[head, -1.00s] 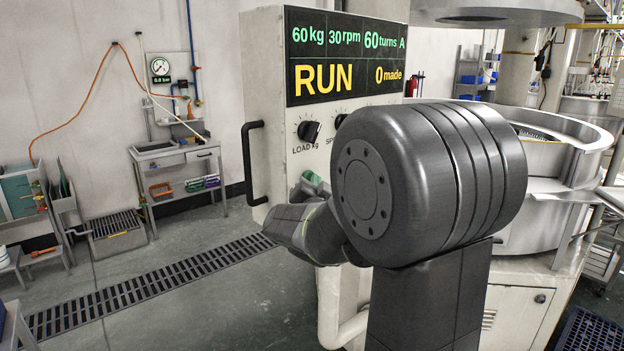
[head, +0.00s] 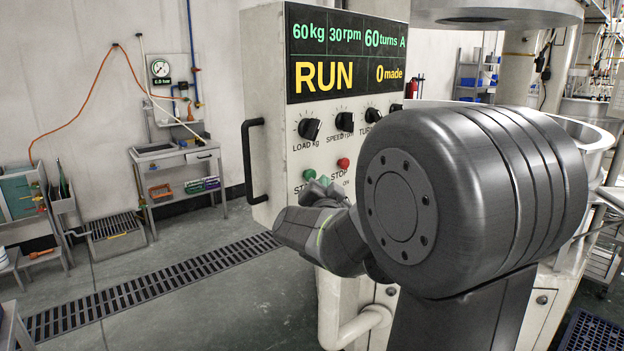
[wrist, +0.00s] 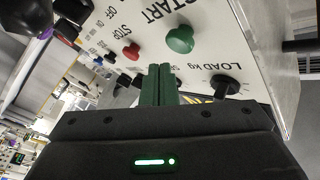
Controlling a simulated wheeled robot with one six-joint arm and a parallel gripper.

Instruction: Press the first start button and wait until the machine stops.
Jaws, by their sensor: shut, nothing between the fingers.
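The machine's control panel (head: 270,60) has a lit display (head: 340,60) reading RUN, 60 kg, 30 rpm, 60 turns and 0 made. Below its dials, a green start button (head: 309,175) and a red stop button (head: 343,163) show in the head view. The wrist view sees the panel inverted, with the green button (wrist: 180,39) beside START and the red button (wrist: 131,51) beside STOP. My gripper (wrist: 160,67) is shut and empty, its green fingers pointing at the panel, with the tips apart from the green button. My arm hides part of the panel's lower right.
A black handle (head: 252,163) sticks out from the panel's left edge. A pale pipe (head: 358,327) runs below the box. Machine drums stand behind my arm at right.

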